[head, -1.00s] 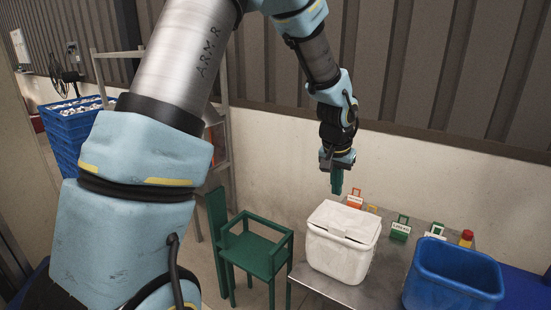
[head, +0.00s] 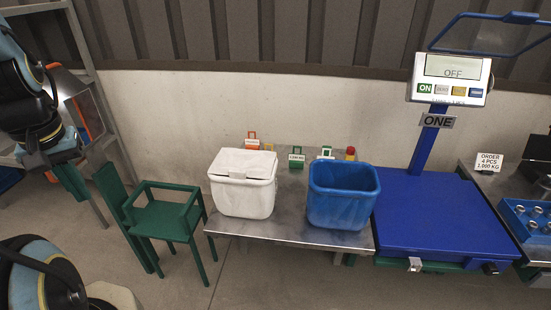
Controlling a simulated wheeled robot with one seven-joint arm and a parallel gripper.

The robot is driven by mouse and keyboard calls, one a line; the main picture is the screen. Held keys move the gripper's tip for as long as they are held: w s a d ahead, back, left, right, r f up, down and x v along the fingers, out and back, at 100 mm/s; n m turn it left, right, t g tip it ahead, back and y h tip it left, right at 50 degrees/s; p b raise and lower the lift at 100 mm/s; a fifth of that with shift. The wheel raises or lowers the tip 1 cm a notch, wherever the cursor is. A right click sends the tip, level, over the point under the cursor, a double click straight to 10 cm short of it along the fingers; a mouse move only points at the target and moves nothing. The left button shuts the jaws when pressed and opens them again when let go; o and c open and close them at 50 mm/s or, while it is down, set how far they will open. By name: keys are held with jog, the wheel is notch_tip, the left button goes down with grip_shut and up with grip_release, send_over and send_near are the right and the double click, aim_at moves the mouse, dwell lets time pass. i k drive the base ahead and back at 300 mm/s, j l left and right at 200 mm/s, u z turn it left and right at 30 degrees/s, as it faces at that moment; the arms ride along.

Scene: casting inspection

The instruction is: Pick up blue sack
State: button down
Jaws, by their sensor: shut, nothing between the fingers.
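A blue open-topped container (head: 342,205), the likeliest match for the blue sack, stands upright on a metal table. Its sides look slightly crumpled; its inside looks empty from here, though the bottom is not clear. My gripper (head: 73,184) is at the far left, pointing down, with green fingers shut and empty. It is well to the left of the blue container and apart from it, with the green chair and the white container between them in the picture.
A white lidded container (head: 243,190) stands left of the blue one. Small labelled tags stand behind them. A green chair (head: 168,217) is left of the table (head: 290,236). A blue scale (head: 440,215) reading OFF stands right. A blue parts tray (head: 528,222) is at the far right.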

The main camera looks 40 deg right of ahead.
aim_at(342, 195)
jog(key=l, duration=0.6)
jog(key=k+l, duration=0.15)
jog(key=l, duration=1.05)
jog(key=k+l+u, duration=0.1)
jog(key=l, duration=0.5)
jog(key=k+l, duration=0.1)
jog(key=l, duration=0.5)
